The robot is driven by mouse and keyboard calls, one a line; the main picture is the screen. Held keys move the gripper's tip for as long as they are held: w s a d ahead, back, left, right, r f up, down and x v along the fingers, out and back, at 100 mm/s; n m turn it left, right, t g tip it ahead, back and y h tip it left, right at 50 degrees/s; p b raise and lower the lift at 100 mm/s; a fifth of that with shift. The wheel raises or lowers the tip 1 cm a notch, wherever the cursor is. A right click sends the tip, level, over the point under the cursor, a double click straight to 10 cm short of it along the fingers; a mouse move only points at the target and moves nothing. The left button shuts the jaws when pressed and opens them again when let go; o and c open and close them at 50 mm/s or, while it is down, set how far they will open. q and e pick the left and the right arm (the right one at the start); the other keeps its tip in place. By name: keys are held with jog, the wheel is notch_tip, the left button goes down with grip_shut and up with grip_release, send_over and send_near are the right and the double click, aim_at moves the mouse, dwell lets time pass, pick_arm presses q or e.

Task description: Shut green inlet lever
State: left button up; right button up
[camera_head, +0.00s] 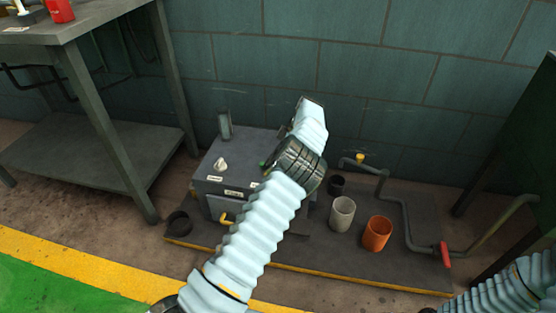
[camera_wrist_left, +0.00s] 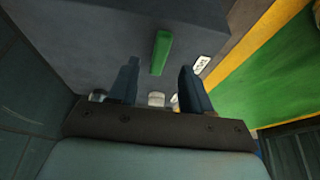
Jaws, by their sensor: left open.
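The green inlet lever (camera_wrist_left: 161,50) shows in the left wrist view as an upright green bar on a grey surface. My left gripper (camera_wrist_left: 159,68) is open, with its two dark fingers on either side of the lever's lower end in the picture. I cannot tell whether they touch it or how far off it is.
A white knob (camera_head: 220,164) and labels sit on the box, with a yellow handle (camera_head: 227,218) on its front. To the right stand a grey cup (camera_head: 342,214), an orange cup (camera_head: 377,234) and pipes with a red handle (camera_head: 445,255). A metal table (camera_head: 75,20) stands left.

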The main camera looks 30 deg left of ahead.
pick_arm(q)
jog(key=s+p+v, duration=0.1)
jog(key=v, duration=0.7)
jog(key=shift+w+d+r, duration=0.15)
jog(key=shift+w+r, duration=0.25)
jog(key=shift+w, duration=0.1)
